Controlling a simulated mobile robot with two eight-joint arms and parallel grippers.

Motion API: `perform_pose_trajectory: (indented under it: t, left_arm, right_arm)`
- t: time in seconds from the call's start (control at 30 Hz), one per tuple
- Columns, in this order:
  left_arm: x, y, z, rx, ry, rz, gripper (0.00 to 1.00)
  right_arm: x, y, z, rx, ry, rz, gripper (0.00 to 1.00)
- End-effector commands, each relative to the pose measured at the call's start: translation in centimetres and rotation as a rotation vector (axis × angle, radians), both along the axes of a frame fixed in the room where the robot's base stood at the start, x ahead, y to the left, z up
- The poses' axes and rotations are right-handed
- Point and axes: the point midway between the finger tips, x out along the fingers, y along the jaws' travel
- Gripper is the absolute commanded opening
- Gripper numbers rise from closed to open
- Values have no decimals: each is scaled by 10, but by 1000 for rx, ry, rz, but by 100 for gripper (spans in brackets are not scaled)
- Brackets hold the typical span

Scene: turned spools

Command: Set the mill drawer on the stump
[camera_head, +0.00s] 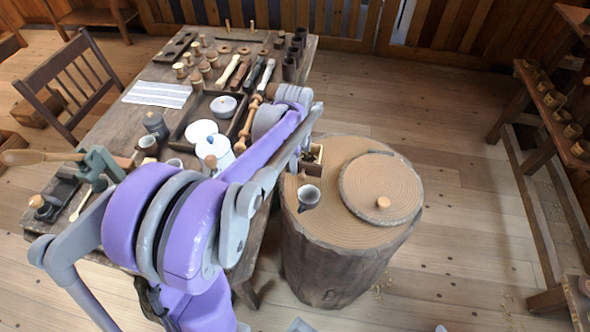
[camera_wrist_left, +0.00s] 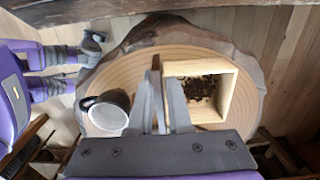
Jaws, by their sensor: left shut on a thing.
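The mill drawer (camera_head: 313,168) is a small, pale wooden open box. In the left wrist view the drawer (camera_wrist_left: 231,98) holds dark grounds. The drawer is over the left back part of the stump (camera_head: 330,255), which has a broad ringed top, also in the left wrist view (camera_wrist_left: 135,62). I cannot tell whether the drawer touches the stump. In the head view my left arm partly hides the drawer and gripper. A purple arm at the left of the wrist view seems to be my right one; its jaws are unclear.
A dark cup (camera_head: 308,196) stands on the stump beside the drawer. A round wooden lid (camera_head: 375,180) with a knob covers the stump's right part. The table (camera_head: 110,125) at left is crowded with spools, tools and pots. Floor right of the stump is clear.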

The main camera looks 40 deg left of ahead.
Motion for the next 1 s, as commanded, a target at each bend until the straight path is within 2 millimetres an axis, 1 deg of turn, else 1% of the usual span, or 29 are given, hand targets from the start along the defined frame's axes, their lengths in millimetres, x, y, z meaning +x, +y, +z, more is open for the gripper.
perform_pose_trajectory:
  t: [0.03,0.1,0.2,0.47,0.57,0.6,0.67,0.7,0.77,1.0]
  left_arm:
    - [0,0,-9,0,0,0,0]
    - [0,0,-19,0,0,0,0]
    - [0,0,-27,0,0,0,0]
    - [0,0,-28,0,0,0,0]
    - [0,0,-31,0,0,0,0]
    - [0,0,-32,0,0,0,19]
    - [0,0,-31,0,0,0,29]
    - [0,0,-31,0,0,0,37]
    - [0,0,-31,0,0,0,47]
    - [0,0,-30,0,0,0,47]
  right_arm:
    - [0,0,-1,0,1,0,63]
    - [-1,0,-2,0,1,0,63]
    - [-1,0,-3,0,1,0,63]
    - [-1,0,-3,0,1,0,63]
    - [-2,0,-6,0,3,0,63]
    - [-2,0,-6,0,3,0,63]
    - [-1,0,-5,0,3,0,63]
    - [-1,0,-5,0,3,0,63]
    - [-1,0,-5,0,3,0,63]
    - [-1,0,-5,0,3,0,63]
